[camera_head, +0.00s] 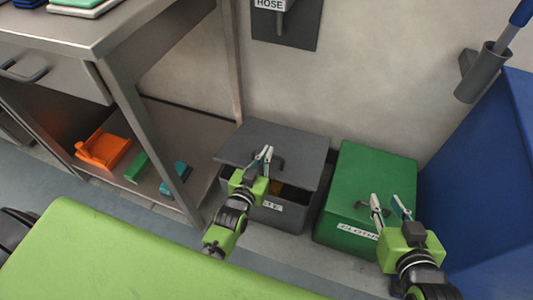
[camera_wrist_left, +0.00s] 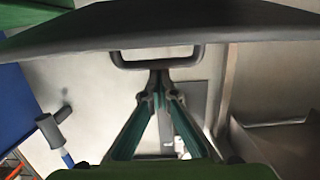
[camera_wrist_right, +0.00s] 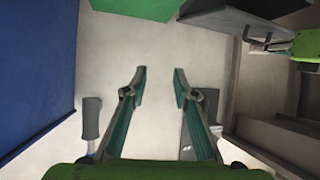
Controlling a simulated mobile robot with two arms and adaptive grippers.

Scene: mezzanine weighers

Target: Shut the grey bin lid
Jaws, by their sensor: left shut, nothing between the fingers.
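The grey bin (camera_head: 297,214) stands on the floor against the wall, with a white label on its front. Its grey lid (camera_head: 300,143) is tilted up a little at the front, leaving a dark gap with something yellowish inside. My left gripper (camera_head: 266,152) is shut and empty at the front of the lid, beside the lid's dark handle (camera_head: 280,163). In the left wrist view the shut fingertips (camera_wrist_left: 158,76) are right at the handle (camera_wrist_left: 157,60); I cannot tell whether they touch. My right gripper (camera_head: 387,200) is open and empty, above the green bin's front.
A green bin (camera_head: 372,180) with a shut lid stands close right of the grey bin. A tall blue container (camera_head: 470,180) is further right. A steel table (camera_head: 150,25) with a lower shelf holding an orange tray (camera_head: 103,149) stands left. A hose plate (camera_head: 287,30) hangs on the wall.

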